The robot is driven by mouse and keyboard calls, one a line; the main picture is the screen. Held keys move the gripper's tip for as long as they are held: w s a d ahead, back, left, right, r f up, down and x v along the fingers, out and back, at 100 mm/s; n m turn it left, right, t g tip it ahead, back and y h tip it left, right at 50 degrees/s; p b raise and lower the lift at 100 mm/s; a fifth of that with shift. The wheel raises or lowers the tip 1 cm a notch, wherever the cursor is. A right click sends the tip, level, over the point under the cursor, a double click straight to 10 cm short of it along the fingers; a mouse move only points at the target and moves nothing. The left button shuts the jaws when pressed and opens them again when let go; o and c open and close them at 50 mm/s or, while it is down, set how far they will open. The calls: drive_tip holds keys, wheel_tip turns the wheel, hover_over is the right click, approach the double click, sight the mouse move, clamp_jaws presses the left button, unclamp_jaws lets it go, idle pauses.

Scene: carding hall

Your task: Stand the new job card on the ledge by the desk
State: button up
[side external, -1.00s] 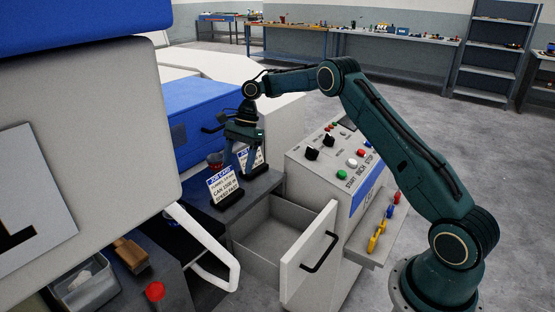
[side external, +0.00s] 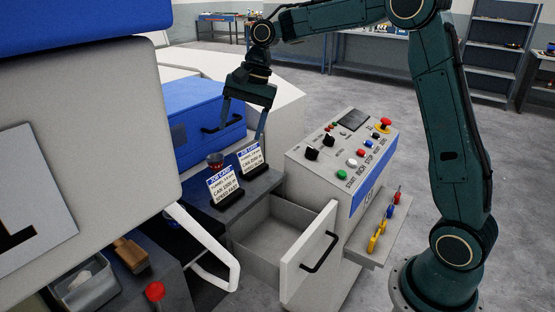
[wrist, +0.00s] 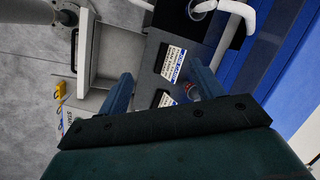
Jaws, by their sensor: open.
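Two job cards in dark stands are upright side by side on the dark ledge (side external: 262,186). The front-left job card (side external: 223,188) and the back-right job card (side external: 251,159) both have a blue header and printed text; I cannot tell which is the new one. In the wrist view, one card (wrist: 173,63) lies ahead of the fingers and the other (wrist: 166,99) shows between them, partly hidden by the gripper body. My gripper (side external: 243,139) is open and empty, above and behind the cards, its fingers apart from them as far as I can see.
A red cup (side external: 215,161) stands behind the cards. An open drawer (side external: 268,236) juts out below the ledge. The control desk (side external: 340,160) with buttons is to the right, and a blue case (side external: 205,115) is behind. A white bent handle (side external: 205,245) is at the front left.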

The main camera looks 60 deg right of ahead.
drive_tip(key=s+a+r+n+t, duration=0.1)
drive_tip(key=s+a+r+n, duration=0.15)
drive_tip(key=s+r, duration=0.35)
drive_tip(key=s+f+n+t+h, duration=0.1)
drive_tip(key=s+n, duration=0.3)
drive_tip(key=s, duration=0.8)
drive_tip(key=s+f+n+t+h, duration=0.1)
drive_tip(key=s+n, duration=0.4)
drive_tip(key=s, duration=0.7)
wheel_tip(320, 180, down, 2)
drive_tip(key=shift+s+d+f+t+h, duration=0.2)
drive_tip(key=shift+s+d+t+h, duration=0.1)
drive_tip(key=shift+h, duration=0.2)
